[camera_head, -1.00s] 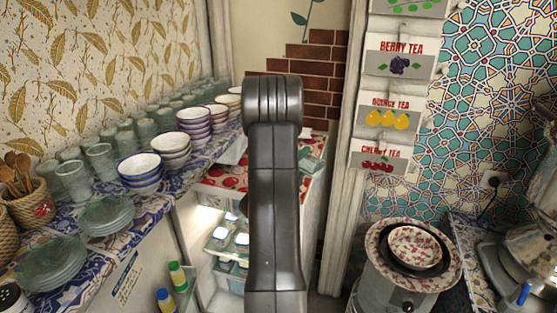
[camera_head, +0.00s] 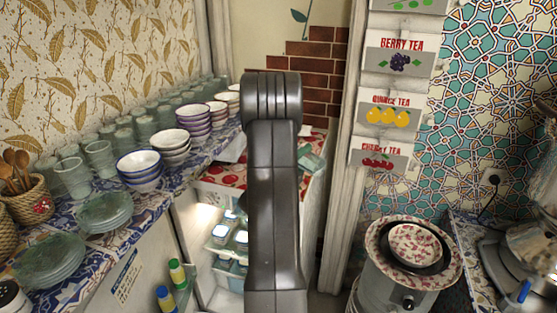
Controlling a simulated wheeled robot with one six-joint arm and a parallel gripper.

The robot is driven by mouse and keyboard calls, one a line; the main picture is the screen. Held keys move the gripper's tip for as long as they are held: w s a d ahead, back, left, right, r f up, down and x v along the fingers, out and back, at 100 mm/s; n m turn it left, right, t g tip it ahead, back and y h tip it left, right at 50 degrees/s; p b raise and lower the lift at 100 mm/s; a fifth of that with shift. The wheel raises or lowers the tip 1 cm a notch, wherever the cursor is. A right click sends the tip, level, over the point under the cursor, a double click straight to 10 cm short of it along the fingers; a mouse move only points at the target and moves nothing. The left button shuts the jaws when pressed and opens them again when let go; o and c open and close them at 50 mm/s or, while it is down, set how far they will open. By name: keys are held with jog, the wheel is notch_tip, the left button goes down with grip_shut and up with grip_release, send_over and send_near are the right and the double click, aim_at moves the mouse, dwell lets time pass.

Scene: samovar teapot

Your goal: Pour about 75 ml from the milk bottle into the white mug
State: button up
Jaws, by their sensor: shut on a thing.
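My dark grey arm link stands upright in the middle of the view and blocks what lies behind it. My gripper is not in view, and neither is anything it may hold. I cannot make out a milk bottle or a white mug.
A tiled counter (camera_head: 150,205) at left holds stacked bowls (camera_head: 140,170), glasses and green plates (camera_head: 50,261). The lit cabinet (camera_head: 203,270) holds lidded jars. At right are a plate-topped round stove (camera_head: 385,290) and a metal vessel (camera_head: 528,262). A white post (camera_head: 345,200) stands between.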

jog(key=m+b, duration=0.1)
jog(key=f+m, duration=0.1)
jog(key=f+m+g+b, duration=0.1)
jog(key=shift+s+d+b, duration=0.25)
jog(key=shift+s+b, duration=0.1)
jog(key=shift+s, duration=0.05)
jog(key=shift+w+r+m+h, duration=0.15)
jog(key=shift+r+m+h, duration=0.25)
jog(key=shift+m, duration=0.3)
jog(key=shift+m+g+b, duration=0.3)
jog(key=shift+m+b, duration=0.1)
jog(key=shift+m, duration=0.2)
jog(key=shift+w+a+r+m, duration=0.15)
jog(key=shift+m, duration=0.25)
jog(key=shift+b, duration=0.3)
